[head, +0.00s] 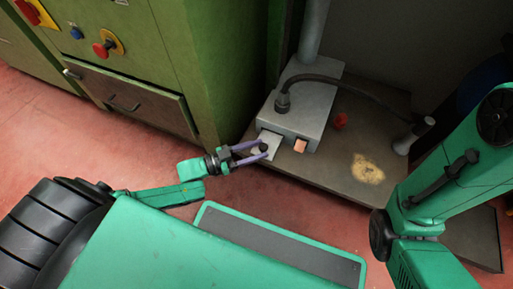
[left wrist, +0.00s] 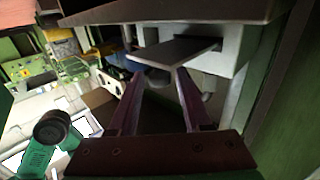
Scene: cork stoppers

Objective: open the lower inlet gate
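A pale flat plate (head: 272,141), which looks like the inlet gate, sticks out of a slot low in the front of a grey metal box (head: 308,108). In the left wrist view the plate (left wrist: 170,53) juts from the box just beyond the fingertips. My left gripper (head: 265,152) has purple fingers, spread apart, at the plate's outer end. A small dark knob (head: 263,147) shows between or just behind the fingertips; I cannot tell if they touch it. In the left wrist view the gripper (left wrist: 157,85) is open. My right arm is at the right; its gripper is out of view.
An orange-brown block (head: 300,146) shows in the box front beside the plate. A dark hose (head: 365,92) arches from the box top to the right. A red piece (head: 340,121) and a tan patch (head: 368,169) lie on the dark base. A green cabinet (head: 205,60) stands close on the left.

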